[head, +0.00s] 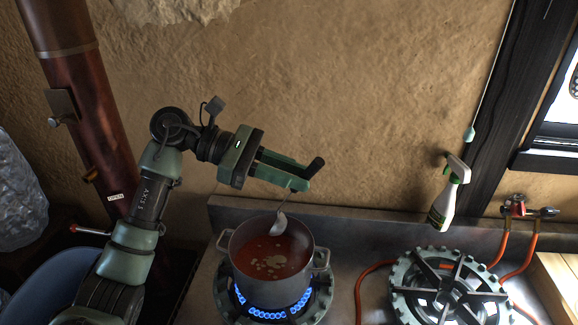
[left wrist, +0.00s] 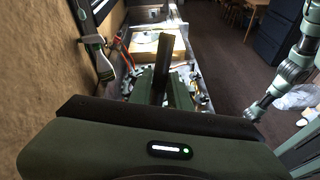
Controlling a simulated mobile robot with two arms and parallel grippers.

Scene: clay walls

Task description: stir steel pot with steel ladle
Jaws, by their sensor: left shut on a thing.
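The steel pot (head: 262,289) stands on a lit burner, holding orange-red soup with pale bits. My left gripper (head: 297,177) is above the pot's far right side, shut on the dark handle (head: 315,168) of the steel ladle (head: 279,224). The ladle slants down to the left, its bowl at the pot's far edge; I cannot tell if it touches the soup. In the left wrist view the handle (left wrist: 162,68) rises between the fingers. The pot and the ladle's bowl are hidden there. My right gripper is not visible.
A second, unlit burner (head: 450,285) is at the right, with orange hoses near it. A spray bottle (head: 445,200) is by the wall. A dark red pipe (head: 82,100) rises at the left. The clay wall is close behind the pot.

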